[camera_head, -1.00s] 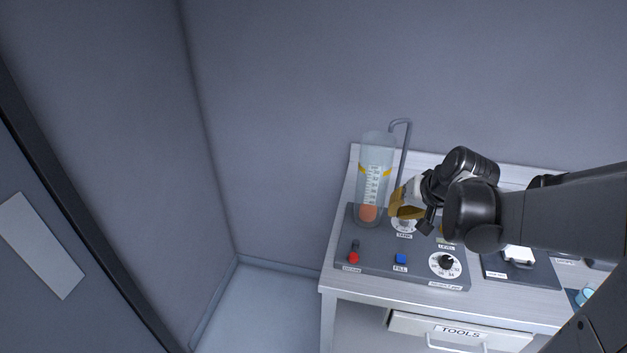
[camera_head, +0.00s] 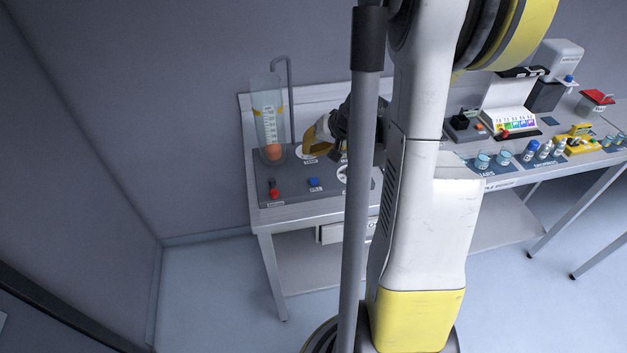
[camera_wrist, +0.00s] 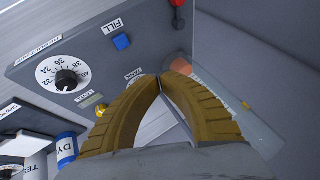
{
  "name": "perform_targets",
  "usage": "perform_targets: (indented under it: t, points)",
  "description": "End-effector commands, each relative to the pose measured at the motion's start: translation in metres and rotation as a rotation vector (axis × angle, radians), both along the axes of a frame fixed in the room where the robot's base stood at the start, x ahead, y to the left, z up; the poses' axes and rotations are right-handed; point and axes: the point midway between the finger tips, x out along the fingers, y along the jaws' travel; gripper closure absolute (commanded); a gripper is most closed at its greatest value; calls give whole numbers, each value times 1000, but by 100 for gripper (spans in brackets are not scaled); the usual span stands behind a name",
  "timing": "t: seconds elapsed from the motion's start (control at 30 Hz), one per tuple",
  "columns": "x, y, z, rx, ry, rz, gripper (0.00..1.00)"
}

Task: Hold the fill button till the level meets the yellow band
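The blue fill button (camera_head: 314,183) sits on the dark panel; it also shows in the wrist view (camera_wrist: 121,41) beside its FILL label. The clear cylinder (camera_head: 266,100) stands at the panel's back left, with a yellow band (camera_head: 285,109) on its upper part. An orange disc or float (camera_head: 273,152) is at its bottom, well below the band. My gripper (camera_head: 312,142) is above the panel, behind the button and right of the cylinder, apart from the button. In the wrist view its tan fingertips (camera_wrist: 160,78) meet with nothing between them.
A red-ended drain control (camera_head: 274,190) is left of the button. A white dial (camera_wrist: 64,78) is on the button's other side. A bottle (camera_wrist: 66,148) shows near the wrist view's lower left. A second bench with cups and instruments stands at the right.

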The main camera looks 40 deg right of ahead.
Motion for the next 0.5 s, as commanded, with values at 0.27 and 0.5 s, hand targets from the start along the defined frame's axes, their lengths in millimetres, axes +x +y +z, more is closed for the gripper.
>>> perform_targets:
  t: [0.27,0.5]
  points:
    - [0,0,-30,0,0,0,100]
    - [0,0,-65,0,0,0,100]
